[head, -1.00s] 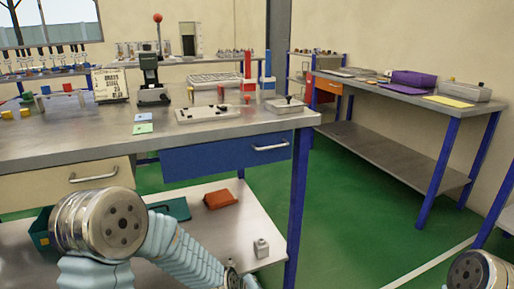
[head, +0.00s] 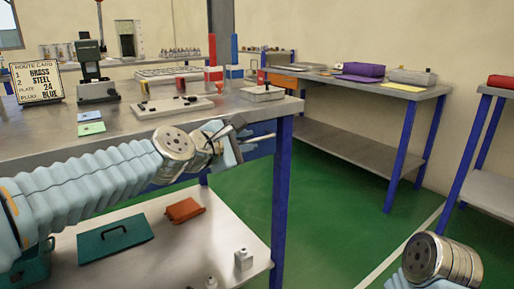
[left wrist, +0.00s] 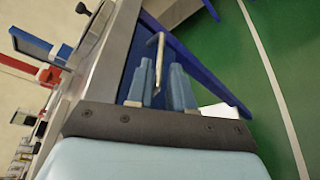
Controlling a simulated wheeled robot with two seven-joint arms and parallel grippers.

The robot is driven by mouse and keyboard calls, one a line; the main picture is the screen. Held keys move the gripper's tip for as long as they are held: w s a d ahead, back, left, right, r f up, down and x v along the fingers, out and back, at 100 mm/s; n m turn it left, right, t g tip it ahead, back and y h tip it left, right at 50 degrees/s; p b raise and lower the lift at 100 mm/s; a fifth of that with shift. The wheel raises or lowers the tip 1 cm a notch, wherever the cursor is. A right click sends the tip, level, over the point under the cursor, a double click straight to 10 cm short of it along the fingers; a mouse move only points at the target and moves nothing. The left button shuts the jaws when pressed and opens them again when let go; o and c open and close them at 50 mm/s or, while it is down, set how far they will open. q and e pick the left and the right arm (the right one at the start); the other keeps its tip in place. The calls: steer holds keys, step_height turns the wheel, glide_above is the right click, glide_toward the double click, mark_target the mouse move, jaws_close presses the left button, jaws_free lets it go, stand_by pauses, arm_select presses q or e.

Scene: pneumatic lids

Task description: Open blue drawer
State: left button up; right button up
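The blue drawer (head: 262,130) is under the right end of the near workbench. In the head view my left arm and gripper cover most of its front. My left gripper (head: 230,145) is in front of the drawer. In the left wrist view the drawer's blue front (left wrist: 172,48) shows with its pale bar handle (left wrist: 154,54). The left gripper's two blue fingers (left wrist: 159,82) are apart, and the handle's near end lies by the gap between their tips. I cannot tell whether they touch it. The right gripper is not in view; only my right arm's end shows.
The workbench top (head: 150,120) carries a press (head: 92,70), a route card (head: 37,83) and trays. Green floor (head: 330,210) is clear to the right of the bench.

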mark_target(255, 140)
arm_select(q)
steer(key=x, duration=0.5)
steer(key=shift+w+d, duration=0.1)
jaws_close()
